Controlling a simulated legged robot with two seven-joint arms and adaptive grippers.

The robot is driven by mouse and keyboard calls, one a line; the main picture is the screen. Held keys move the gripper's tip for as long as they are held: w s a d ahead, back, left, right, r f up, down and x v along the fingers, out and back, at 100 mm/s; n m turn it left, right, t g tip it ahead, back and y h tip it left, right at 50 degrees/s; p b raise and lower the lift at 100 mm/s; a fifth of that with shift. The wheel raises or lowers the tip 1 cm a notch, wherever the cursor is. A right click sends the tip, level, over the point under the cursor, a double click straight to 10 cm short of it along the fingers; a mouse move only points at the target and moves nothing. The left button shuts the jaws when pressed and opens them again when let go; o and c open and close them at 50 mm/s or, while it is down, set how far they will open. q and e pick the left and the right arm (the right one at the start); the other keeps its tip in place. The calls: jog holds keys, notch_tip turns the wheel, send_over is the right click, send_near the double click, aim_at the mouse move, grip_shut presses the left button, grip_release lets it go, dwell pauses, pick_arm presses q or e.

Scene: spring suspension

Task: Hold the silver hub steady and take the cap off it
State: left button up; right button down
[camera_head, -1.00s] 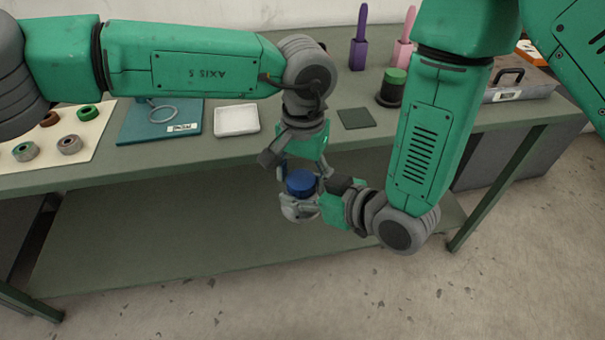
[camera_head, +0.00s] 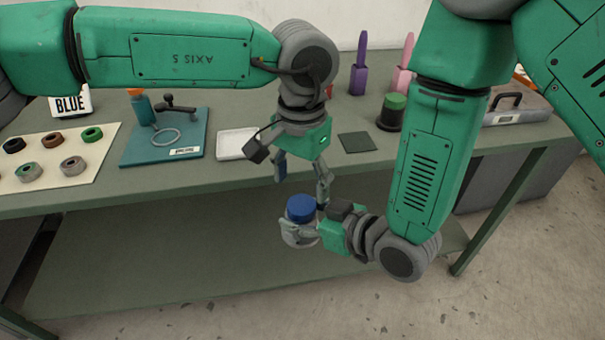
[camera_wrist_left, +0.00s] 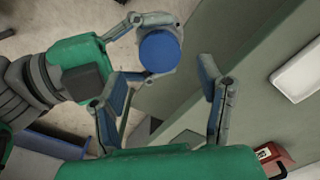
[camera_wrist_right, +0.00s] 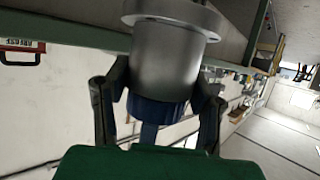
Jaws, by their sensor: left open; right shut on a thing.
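The silver hub (camera_head: 296,238) is held in the air in front of the bench, with the blue cap (camera_head: 300,208) on its upper end. My right gripper (camera_head: 306,228) is shut on the hub from the right. In the right wrist view the hub (camera_wrist_right: 165,62) shows its wide flange at the top and the blue cap (camera_wrist_right: 155,110) at its other end, between the fingers. My left gripper (camera_head: 301,176) is open and empty above the cap, apart from it. In the left wrist view the cap (camera_wrist_left: 160,52) is a round blue disc beyond the open fingers (camera_wrist_left: 163,85).
On the bench lie a cream mat (camera_head: 95,165) with several rings, a teal fixture board (camera_head: 135,150), a white tray (camera_head: 232,146) and a dark green pad (camera_head: 357,142). A green-topped black post (camera_head: 391,113) and a toolbox (camera_head: 515,106) stand right.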

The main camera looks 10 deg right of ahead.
aim_at(301, 204)
pick_arm(q)
notch_tip(301, 204, down, 6)
dwell(0.4)
jog(key=shift+c, duration=0.4)
jog(key=c, duration=1.1)
jog(key=shift+n, duration=1.7)
jog(key=o, duration=1.3)
jog(key=shift+c, duration=0.2)
